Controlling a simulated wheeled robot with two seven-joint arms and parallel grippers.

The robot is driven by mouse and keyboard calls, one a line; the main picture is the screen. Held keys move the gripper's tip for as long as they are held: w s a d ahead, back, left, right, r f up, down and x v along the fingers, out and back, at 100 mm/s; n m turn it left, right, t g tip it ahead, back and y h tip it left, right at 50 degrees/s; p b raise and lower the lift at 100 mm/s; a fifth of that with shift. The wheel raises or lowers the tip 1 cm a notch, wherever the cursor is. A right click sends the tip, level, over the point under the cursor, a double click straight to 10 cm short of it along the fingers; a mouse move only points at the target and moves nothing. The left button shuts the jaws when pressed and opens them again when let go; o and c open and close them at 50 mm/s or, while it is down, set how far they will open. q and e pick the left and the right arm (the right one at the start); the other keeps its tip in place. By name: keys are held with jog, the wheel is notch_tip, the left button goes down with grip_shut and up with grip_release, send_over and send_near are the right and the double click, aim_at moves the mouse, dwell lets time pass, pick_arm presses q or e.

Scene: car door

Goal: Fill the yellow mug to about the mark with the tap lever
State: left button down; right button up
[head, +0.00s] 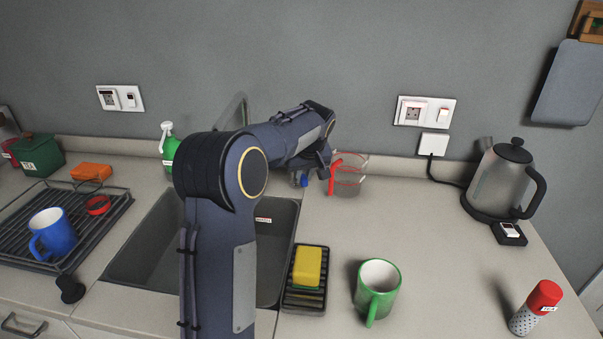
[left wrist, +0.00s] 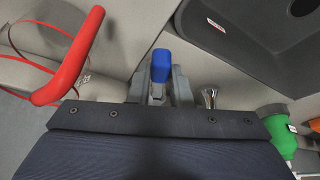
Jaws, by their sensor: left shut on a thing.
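My left gripper (head: 308,180) is beside the back right corner of the sink, largely hidden by its own wrist in the head view. In the left wrist view its fingers (left wrist: 160,88) are shut on a blue-tipped piece, which looks like the tap lever (left wrist: 160,65). A bit of this blue also shows in the head view (head: 301,179). The grey curved tap spout (head: 236,108) rises behind my left arm. The sink (head: 275,240) is partly covered by that arm. I see no yellow mug; the arm may hide it. My right gripper is out of view.
A clear jug with a red handle (head: 350,178) stands right beside the gripper. A soap bottle (head: 168,150) is behind the sink. A blue mug (head: 52,233) is on the rack, left. A sponge tray (head: 304,295), green mug (head: 378,285) and kettle (head: 500,180) stand right.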

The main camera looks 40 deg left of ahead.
pick_arm(q)
jog(key=c, duration=1.3)
grip_release()
jog(key=shift+v, duration=3.95)
